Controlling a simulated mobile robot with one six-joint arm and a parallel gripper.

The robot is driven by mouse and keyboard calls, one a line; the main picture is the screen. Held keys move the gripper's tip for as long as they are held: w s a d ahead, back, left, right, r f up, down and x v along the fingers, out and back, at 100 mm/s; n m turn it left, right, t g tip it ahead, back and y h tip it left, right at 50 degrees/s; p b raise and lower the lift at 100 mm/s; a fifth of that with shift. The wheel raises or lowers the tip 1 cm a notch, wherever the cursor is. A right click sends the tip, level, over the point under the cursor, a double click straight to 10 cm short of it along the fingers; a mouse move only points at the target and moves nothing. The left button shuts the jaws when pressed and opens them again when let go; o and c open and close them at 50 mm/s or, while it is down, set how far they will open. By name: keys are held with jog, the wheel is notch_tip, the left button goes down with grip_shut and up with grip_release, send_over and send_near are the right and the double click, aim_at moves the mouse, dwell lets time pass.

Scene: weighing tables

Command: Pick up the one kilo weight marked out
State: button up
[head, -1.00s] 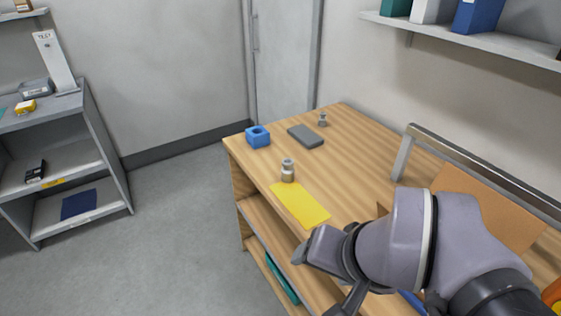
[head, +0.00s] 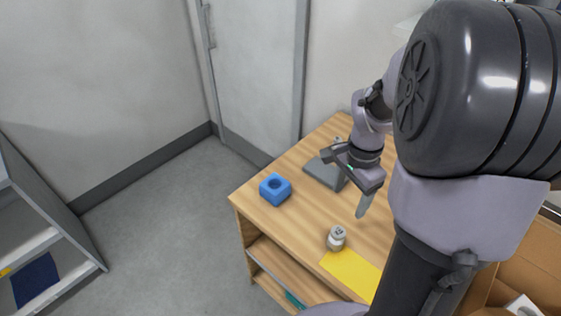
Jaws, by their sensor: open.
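A grey metal weight (head: 337,238) stands upright on the wooden table, by the far corner of the yellow sheet (head: 352,271). Its top has dark marks too small to read. My gripper (head: 345,185) is open and empty above the table, up and slightly right of this weight in the picture, apart from it. One finger points down toward the table near the weight. A second, smaller weight seen earlier beyond the dark grey slab is now mostly or wholly hidden behind my arm.
A blue block with a round hole (head: 275,188) stands near the table's left edge. The dark grey slab (head: 322,174) lies behind my gripper. An open cardboard box (head: 535,262) is at the lower right. A grey shelf unit (head: 70,262) stands at left across clear floor.

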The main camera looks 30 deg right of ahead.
aim_at(338, 231)
jog(key=f+b, duration=0.1)
jog(key=f, duration=0.3)
jog(key=f+b, duration=0.2)
jog(key=f, duration=0.2)
jog(key=f+b, duration=0.1)
jog(key=f, duration=0.3)
jog(key=shift+s+d+b, duration=0.2)
jog(key=shift+s+b, duration=0.1)
jog(key=shift+b, duration=0.1)
jog(key=f+b, duration=0.1)
jog(key=f, duration=0.2)
jog(key=a+f+b, duration=0.1)
jog(key=f, duration=0.1)
jog(key=shift+w+f+b, duration=0.15)
jog(key=shift+f+b, duration=0.15)
jog(key=shift+d+r, duration=0.1)
grip_shut()
